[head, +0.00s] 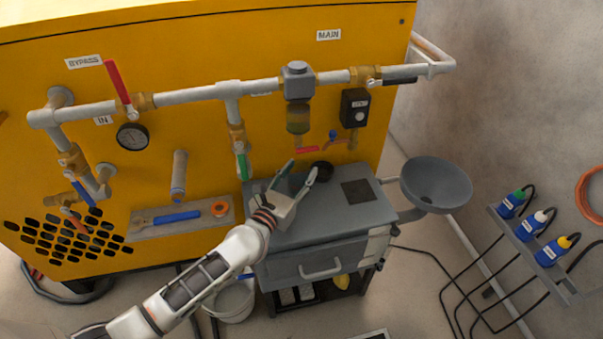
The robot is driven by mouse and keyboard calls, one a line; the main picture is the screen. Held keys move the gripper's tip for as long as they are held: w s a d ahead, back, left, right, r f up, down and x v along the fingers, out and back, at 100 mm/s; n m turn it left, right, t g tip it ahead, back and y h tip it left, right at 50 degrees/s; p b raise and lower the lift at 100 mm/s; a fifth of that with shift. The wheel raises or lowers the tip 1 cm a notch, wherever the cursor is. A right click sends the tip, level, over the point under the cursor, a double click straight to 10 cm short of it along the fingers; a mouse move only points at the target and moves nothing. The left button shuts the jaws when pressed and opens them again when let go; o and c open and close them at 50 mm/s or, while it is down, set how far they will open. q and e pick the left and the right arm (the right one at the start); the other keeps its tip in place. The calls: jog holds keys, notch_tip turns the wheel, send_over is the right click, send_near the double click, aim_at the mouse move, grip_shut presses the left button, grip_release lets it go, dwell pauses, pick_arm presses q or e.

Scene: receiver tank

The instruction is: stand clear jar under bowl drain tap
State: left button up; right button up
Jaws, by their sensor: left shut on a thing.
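The filter bowl (298,120), amber and see-through, hangs under a grey head on the white pipe. A small drain tap with a red lever (308,150) is beneath it. My left gripper (299,170) is just below the tap in the picture, over the back of the grey cart top. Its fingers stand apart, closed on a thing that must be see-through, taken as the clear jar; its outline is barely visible. I cannot tell its height above the cart or whether it touches the top. My right gripper is out of view.
A green-handled valve (241,162) hangs left of the gripper. Blue bottles (530,228) stand far right.

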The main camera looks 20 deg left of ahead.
pick_arm(q)
jog(key=shift+r, duration=0.1)
jog(key=shift+f, duration=0.3)
jog(key=o, duration=1.1)
jog(key=shift+o, duration=0.7)
jog(key=shift+r, duration=0.15)
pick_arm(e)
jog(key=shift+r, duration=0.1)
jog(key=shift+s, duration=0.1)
